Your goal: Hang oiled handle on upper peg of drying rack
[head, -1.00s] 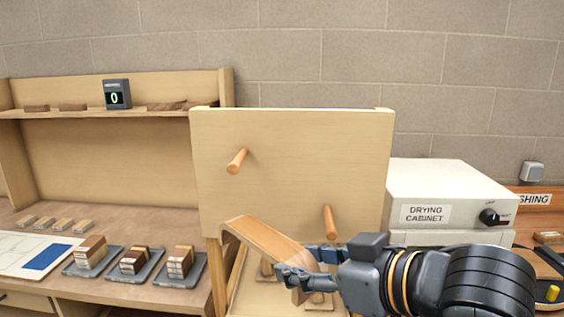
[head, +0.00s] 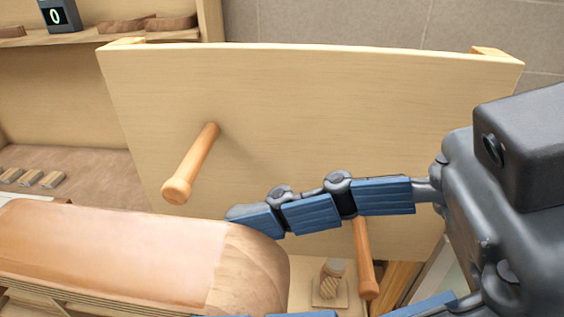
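The drying rack is an upright pale wood board (head: 300,100) with two pegs. The upper peg (head: 190,165) sticks out at the left and is bare. The lower peg (head: 365,265) is at the right, partly behind my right gripper's upper finger. The oiled handle (head: 120,255), a bent laminated piece with a shiny orange-brown face, fills the lower left, in front of the board and below the upper peg's end. My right gripper (head: 266,267) comes from the right, its blue-padded fingers on either side of the handle's rounded end, shut on it. My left gripper is out of view.
A shelf (head: 75,47) with dark wood pieces and a small counter display (head: 60,15) stands behind at the left. Small wood blocks (head: 32,178) lie on the bench there. The space around the upper peg is clear.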

